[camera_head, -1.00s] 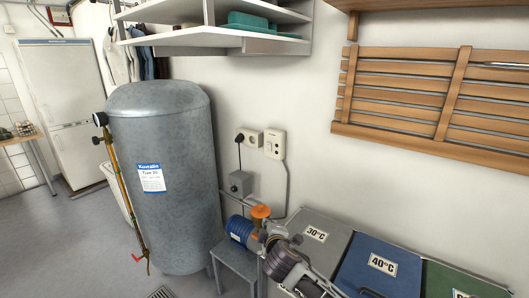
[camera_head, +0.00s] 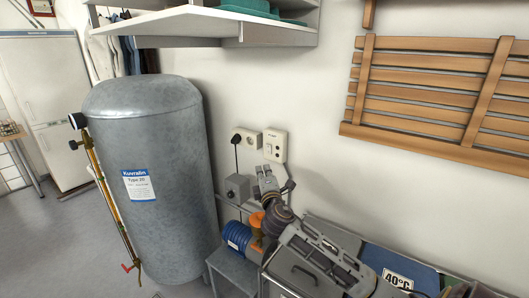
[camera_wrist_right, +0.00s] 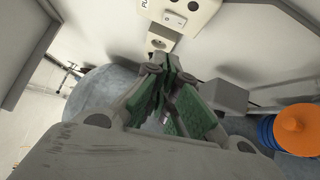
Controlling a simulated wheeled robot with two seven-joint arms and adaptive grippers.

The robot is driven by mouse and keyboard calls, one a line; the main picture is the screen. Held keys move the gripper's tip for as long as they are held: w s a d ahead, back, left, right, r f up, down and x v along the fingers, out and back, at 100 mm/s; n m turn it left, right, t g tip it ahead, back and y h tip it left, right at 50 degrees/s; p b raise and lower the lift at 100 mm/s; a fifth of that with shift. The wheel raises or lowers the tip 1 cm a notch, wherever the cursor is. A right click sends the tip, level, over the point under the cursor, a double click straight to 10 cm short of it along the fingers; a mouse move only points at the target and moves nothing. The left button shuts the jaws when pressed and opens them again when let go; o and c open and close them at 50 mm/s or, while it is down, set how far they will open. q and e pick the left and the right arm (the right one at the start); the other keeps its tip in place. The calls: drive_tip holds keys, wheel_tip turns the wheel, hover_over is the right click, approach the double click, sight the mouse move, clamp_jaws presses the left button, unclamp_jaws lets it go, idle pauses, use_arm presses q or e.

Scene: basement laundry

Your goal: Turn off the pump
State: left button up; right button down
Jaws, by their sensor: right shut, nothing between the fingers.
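The cream switch plate (camera_head: 274,145) is on the wall beside a socket box (camera_head: 246,138) with a black plug and cable. In the wrist view the switch plate (camera_wrist_right: 190,12) shows a pale rocker and partly cut-off lettering. The pump (camera_head: 237,235) has a blue ribbed body and an orange top (camera_head: 257,222) and stands on a small grey stand, partly behind my right arm. My right gripper (camera_head: 266,172) is shut and empty, just below the switch plate in the picture. In the wrist view its green-padded fingers (camera_wrist_right: 165,88) point toward the plates. My left gripper is out of view.
A grey tank (camera_head: 150,180) stands left of the pump. A small grey box (camera_head: 237,188) is on the wall below the socket. A white shelf (camera_head: 200,25) overhangs above, and a wooden slat rack (camera_head: 430,95) hangs at right. Laundry bins (camera_head: 400,262) stand below.

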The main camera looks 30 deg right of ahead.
sight(269, 149)
drive_tip(key=shift+w, duration=0.15)
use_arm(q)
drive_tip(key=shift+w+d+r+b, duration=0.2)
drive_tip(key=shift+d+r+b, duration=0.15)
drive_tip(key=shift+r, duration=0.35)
use_arm(e)
drive_tip(key=shift+s+d+x, duration=0.2)
drive_tip(key=shift+d+x, duration=0.25)
drive_tip(key=shift+x, duration=1.65)
drive_tip(key=shift+s+d+x, duration=0.15)
drive_tip(key=shift+d+x, duration=0.3)
drive_tip(key=shift+x, duration=1.65)
drive_tip(key=shift+s+d+x, duration=0.2)
drive_tip(key=shift+d+x, duration=0.25)
drive_tip(key=shift+x, duration=1.65)
drive_tip(key=shift+r, duration=0.15)
